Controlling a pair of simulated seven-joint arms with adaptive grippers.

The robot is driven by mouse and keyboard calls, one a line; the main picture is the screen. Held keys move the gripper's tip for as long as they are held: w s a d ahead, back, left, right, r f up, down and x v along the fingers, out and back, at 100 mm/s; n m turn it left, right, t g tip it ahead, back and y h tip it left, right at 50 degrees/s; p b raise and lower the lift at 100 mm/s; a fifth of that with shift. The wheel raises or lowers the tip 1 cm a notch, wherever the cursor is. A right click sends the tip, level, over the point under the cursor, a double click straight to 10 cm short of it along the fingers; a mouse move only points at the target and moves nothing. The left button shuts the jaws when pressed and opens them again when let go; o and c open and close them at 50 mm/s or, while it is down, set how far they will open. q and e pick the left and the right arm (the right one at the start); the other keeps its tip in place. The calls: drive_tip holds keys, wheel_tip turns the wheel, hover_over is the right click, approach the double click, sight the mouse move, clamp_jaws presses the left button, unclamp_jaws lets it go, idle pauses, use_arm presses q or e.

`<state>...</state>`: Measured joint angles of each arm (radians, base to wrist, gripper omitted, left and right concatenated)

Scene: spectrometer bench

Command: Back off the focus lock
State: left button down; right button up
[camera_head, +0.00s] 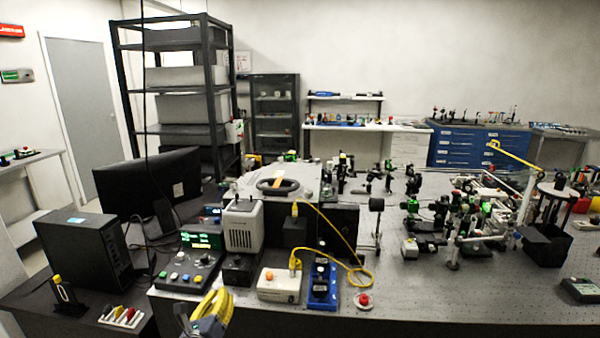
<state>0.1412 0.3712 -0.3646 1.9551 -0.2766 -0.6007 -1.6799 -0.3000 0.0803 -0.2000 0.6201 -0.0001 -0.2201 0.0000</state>
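No part in view is clearly marked as the focus lock, and I cannot tell which knob it is. A blue mount with dark round parts (322,286) stands near the front edge of the bench. Left of it is a cream box with an orange button (279,285), with a yellow cable on it. My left gripper (200,322) is at the bottom edge, partly cut off, in front of the control box with coloured buttons (187,275). It is too small to tell whether it is open or shut. My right gripper is not in view.
A red button on a white base (364,300) sits near the front edge. Crowded optics (450,222) fill the right side.

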sight(230, 273)
use_arm(q)
drive_tip(key=shift+w+d+r, duration=0.1)
drive_tip(key=shift+w+d, duration=0.1)
drive_tip(key=shift+w, duration=1.5)
drive_tip(key=shift+w+d, duration=0.2)
drive_tip(key=shift+w, duration=1.45)
drive_tip(key=shift+d+f, duration=0.2)
drive_tip(key=shift+f, duration=0.45)
drive_tip(key=shift+a, duration=0.4)
drive_tip(key=shift+w+r, duration=0.1)
drive_tip(key=shift+a+r, duration=0.2)
drive_tip(key=shift+r, duration=0.05)
drive_tip(key=shift+s+f, duration=0.1)
drive_tip(key=shift+s, duration=2.95)
